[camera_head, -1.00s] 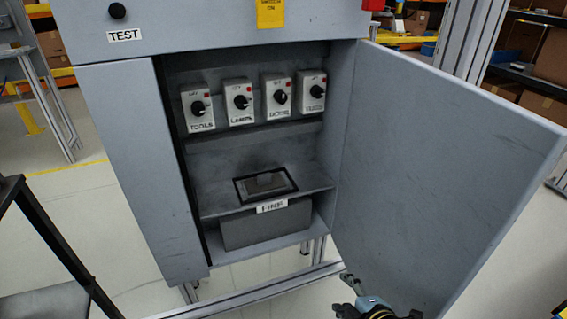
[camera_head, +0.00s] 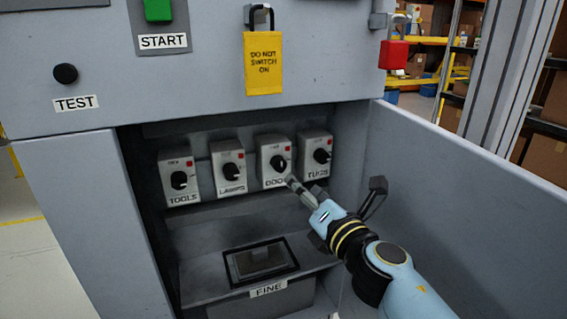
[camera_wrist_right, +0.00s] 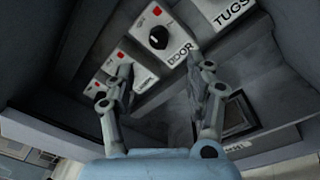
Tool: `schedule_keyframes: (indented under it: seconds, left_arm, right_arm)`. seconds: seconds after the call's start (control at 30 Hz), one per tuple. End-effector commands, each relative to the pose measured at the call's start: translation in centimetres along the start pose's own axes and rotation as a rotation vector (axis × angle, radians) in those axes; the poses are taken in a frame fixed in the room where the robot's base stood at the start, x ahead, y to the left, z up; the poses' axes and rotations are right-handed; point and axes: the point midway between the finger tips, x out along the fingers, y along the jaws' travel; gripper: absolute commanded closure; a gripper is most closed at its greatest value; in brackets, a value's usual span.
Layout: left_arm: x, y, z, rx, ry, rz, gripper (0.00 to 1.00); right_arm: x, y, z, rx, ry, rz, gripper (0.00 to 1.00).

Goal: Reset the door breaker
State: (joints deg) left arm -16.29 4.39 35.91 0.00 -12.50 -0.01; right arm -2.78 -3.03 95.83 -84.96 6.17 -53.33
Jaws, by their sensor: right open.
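The DOOR breaker (camera_head: 271,152) is a pale grey box with a black rotary knob (camera_head: 279,163) and a small red mark, third from the left in a row inside the open cabinet. In the right wrist view the DOOR breaker (camera_wrist_right: 177,53) and its knob (camera_wrist_right: 158,37) lie ahead of and between my fingers. My right gripper (camera_head: 333,185) is open and empty, just below and right of the breaker in the head view. Its two fingers (camera_wrist_right: 160,78) are wide apart in the wrist view, with no visible grip on the knob. My left gripper is not in view.
TOOLS (camera_head: 171,163), LAMPS (camera_head: 224,157) and TUGS (camera_head: 312,145) breakers flank it. The open cabinet door (camera_head: 470,190) stands right of my arm. A yellow DO NOT SWITCH ON padlock (camera_head: 263,65) and a red padlock (camera_head: 393,55) hang above.

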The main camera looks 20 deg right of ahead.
Motion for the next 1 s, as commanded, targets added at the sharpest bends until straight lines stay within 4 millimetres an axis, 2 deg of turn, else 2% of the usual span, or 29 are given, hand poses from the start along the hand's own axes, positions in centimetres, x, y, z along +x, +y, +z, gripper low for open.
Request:
schedule_keyframes:
  seconds: [0.07,0.3,0.5,0.77,0.97,1.0]
  left_arm:
    - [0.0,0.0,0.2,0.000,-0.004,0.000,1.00]
    - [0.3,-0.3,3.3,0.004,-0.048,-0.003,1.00]
    - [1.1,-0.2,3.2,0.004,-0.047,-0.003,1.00]
    - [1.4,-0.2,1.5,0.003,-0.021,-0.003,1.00]
    - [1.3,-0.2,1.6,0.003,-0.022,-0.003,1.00]
    - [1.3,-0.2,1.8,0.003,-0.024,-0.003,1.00]
  right_arm:
    - [0.9,0.1,0.1,-0.003,-0.001,0.002,0.46]
    - [5.6,0.0,0.0,0.001,-0.001,0.001,0.46]
    - [8.9,-0.2,-0.1,0.001,0.000,-0.001,0.46]
    - [10.4,-0.1,-0.1,0.003,0.000,-0.002,0.46]
    - [10.4,-0.1,0.0,0.003,0.000,-0.002,0.46]
    - [10.4,-0.1,0.0,0.003,0.000,-0.002,0.51]
